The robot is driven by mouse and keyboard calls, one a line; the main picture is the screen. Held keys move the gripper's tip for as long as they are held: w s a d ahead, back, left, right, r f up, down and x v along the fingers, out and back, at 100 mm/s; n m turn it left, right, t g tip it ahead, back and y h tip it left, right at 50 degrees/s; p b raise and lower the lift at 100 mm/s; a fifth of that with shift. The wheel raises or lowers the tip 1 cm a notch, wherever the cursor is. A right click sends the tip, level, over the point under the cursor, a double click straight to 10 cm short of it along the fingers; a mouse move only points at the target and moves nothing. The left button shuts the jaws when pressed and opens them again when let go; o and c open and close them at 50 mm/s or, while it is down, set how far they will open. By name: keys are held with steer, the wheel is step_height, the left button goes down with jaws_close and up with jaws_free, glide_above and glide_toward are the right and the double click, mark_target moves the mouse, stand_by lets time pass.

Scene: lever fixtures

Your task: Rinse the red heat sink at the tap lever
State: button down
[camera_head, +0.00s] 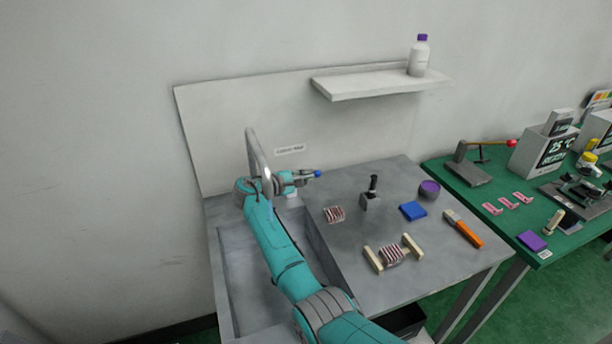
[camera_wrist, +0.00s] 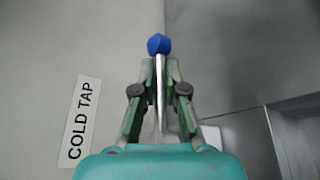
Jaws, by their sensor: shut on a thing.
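The tap lever is a thin metal rod with a blue knob (camera_head: 318,173); in the wrist view the rod (camera_wrist: 159,90) runs between my fingers, with the knob just beyond their tips. My gripper (camera_wrist: 160,65) is shut on this lever; in the head view it (camera_head: 304,177) is beside the arched tap spout (camera_head: 256,150). One red-and-white finned heat sink (camera_head: 334,214) lies on the counter, right of the sink basin. Another finned block (camera_head: 393,256) sits between two cream blocks nearer the front.
The sink basin (camera_head: 312,238) is partly behind my arm. A black-handled grey fixture (camera_head: 371,196), blue pad (camera_head: 413,211), purple-topped pot (camera_head: 429,190) and orange-handled brush (camera_head: 464,230) are on the counter. A "COLD TAP" label (camera_wrist: 80,122) is on the wall. A shelf (camera_head: 372,84) holds a bottle.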

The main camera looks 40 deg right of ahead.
steer(key=shift+s+a+m+g, duration=0.15)
steer(key=shift+m+g, duration=0.15)
steer(key=shift+g, duration=0.3)
steer(key=c, duration=1.2)
jaws_free()
steer(key=v, duration=1.2)
steer(key=shift+f, duration=0.1)
steer(key=shift+s, duration=0.1)
